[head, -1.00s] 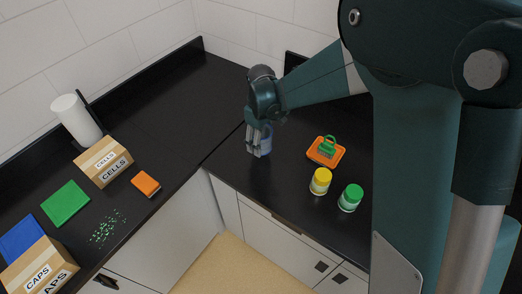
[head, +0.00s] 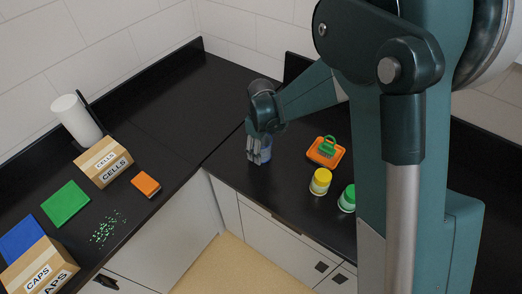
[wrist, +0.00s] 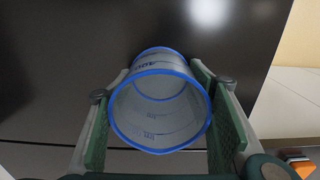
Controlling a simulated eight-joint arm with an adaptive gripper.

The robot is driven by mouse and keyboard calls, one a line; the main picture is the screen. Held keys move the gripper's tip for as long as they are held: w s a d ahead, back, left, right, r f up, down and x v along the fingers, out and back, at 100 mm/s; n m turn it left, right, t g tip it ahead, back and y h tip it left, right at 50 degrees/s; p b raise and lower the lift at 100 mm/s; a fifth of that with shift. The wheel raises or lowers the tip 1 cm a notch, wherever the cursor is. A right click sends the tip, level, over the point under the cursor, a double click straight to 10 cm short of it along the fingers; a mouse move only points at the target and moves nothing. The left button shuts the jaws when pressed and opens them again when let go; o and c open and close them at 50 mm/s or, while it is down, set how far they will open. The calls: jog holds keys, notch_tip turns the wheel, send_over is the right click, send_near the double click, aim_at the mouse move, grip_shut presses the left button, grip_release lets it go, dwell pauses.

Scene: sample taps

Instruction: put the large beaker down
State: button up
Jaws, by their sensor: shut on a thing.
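The large beaker (wrist: 158,112) is clear with a blue rim and printed marks. In the wrist view it sits between the two green finger pads of my gripper (wrist: 160,125), which is shut on it. In the head view the beaker (head: 265,155) shows partly behind the fingers of my gripper (head: 256,156), at the left end of the right-hand black counter. It looks upright and close to the counter top. Whether its base touches the counter cannot be told.
On the right-hand counter (head: 285,190) are an orange tray (head: 313,155) with a green item (head: 328,146), a yellow-lidded jar (head: 320,182) and a green-lidded jar (head: 347,198). The left counter holds a CELLS box (head: 103,162), an orange block (head: 146,184) and scattered green bits (head: 108,228). Counter behind my gripper is clear.

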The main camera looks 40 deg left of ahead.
jog(key=shift+f, duration=0.3)
jog(key=o, duration=0.9)
jog(key=shift+r, duration=0.25)
notch_tip(320, 180, up, 12)
dwell(0.4)
dwell(0.5)
jog(key=shift+d, duration=0.1)
dwell(0.4)
